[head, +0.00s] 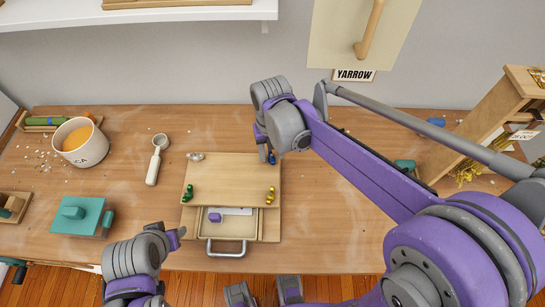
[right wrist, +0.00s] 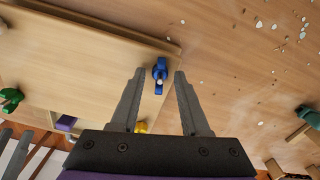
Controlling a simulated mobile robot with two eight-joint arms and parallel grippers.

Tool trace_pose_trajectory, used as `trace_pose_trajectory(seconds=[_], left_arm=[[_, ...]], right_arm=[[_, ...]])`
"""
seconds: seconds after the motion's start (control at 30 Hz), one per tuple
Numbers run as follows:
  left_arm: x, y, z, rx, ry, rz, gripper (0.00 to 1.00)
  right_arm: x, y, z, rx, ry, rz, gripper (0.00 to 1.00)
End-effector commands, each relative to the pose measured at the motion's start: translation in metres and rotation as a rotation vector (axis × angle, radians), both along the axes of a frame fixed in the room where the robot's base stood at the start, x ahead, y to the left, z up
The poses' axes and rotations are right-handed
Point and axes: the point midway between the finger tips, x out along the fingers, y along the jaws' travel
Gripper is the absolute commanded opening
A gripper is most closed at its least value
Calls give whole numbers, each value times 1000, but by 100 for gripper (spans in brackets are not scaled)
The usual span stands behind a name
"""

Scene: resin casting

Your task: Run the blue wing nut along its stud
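The blue wing nut (head: 272,158) sits at the back right corner of a wooden board (head: 230,172). In the right wrist view the blue wing nut (right wrist: 159,70) lies between the fingertips of my right gripper (right wrist: 159,72), with a gap on each side. That gripper is open and points down over the corner; in the head view its arm hides part of it. A pale stud end shows at the nut's middle. A green wing nut (head: 187,193), a yellow one (head: 270,195) and a silvery one (head: 195,156) sit at the other corners. My left gripper (head: 176,237) is at the front left, away from the board.
Below the board an open drawer (head: 244,226) holds a purple block (head: 214,217). A white scoop-like tool (head: 155,160), a cup of orange material (head: 78,141) and a teal block (head: 80,216) are on the left. A wooden rack (head: 480,115) stands on the right.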

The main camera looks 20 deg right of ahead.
Motion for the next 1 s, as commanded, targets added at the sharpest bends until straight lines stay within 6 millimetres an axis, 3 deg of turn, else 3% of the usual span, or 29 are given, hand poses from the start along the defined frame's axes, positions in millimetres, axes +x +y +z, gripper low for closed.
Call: trace_pose_trajectory(seconds=[0.37, 0.73, 1.0], left_arm=[[0, 0, 1, 0, -1, 0, 50], [6, 0, 26, 0, -12, 0, 50], [6, 0, 27, 0, -12, 0, 50]], right_arm=[[0, 0, 2, 0, 0, -2, 55], [0, 0, 34, 0, -1, -3, 55], [0, 0, 35, 0, 0, -3, 55]])
